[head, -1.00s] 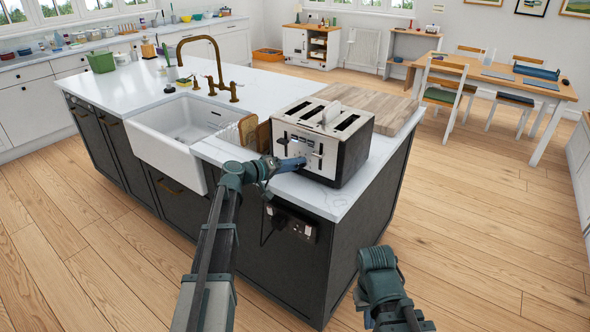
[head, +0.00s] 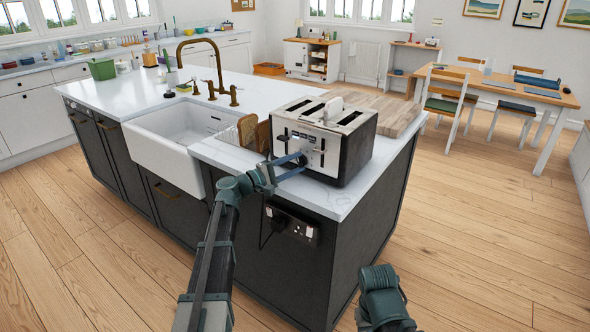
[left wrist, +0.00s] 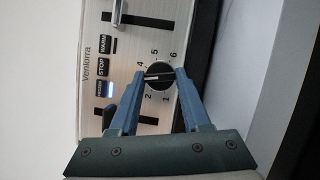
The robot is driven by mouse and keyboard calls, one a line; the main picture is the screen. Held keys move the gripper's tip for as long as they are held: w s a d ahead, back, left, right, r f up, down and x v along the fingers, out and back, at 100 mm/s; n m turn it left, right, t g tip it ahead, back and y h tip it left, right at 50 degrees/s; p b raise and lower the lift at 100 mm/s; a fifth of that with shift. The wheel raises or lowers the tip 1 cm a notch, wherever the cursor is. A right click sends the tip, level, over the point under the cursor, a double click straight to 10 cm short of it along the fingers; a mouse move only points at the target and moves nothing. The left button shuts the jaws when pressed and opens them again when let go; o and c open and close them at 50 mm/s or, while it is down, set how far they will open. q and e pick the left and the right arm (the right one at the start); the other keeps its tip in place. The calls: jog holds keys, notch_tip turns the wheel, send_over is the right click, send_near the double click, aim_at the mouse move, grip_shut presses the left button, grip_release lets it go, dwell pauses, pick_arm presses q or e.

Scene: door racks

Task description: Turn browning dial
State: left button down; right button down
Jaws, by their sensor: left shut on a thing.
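The toaster (head: 352,155) is a silver and black four-slot one on the corner of the white island top. Its browning dial (left wrist: 159,76) is a round dark knob with a light pointer line, ringed by printed numbers. In the left wrist view the pointer lies level across the picture, and the panel appears sideways. My left gripper (head: 303,160) is at the toaster's front panel, with its blue fingers on both sides of the dial; it also shows in the left wrist view (left wrist: 159,78). It is shut on the dial. My right gripper is out of view.
A wooden board (head: 395,113) lies behind. Sockets (head: 291,225) are on the island side below.

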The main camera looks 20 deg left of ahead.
pick_arm(q)
jog(key=shift+f+n+b, duration=0.15)
jog(key=shift+n+b, duration=0.2)
jog(key=shift+n, duration=0.25)
jog(key=shift+n+t, duration=0.3)
jog(key=shift+c, duration=1.8)
grip_release()
jog(key=b+v, duration=0.2)
jog(key=v, duration=1.1)
jog(key=shift+s+a, duration=0.25)
jog(key=shift+s, duration=0.1)
jog(key=shift+d+f, duration=0.1)
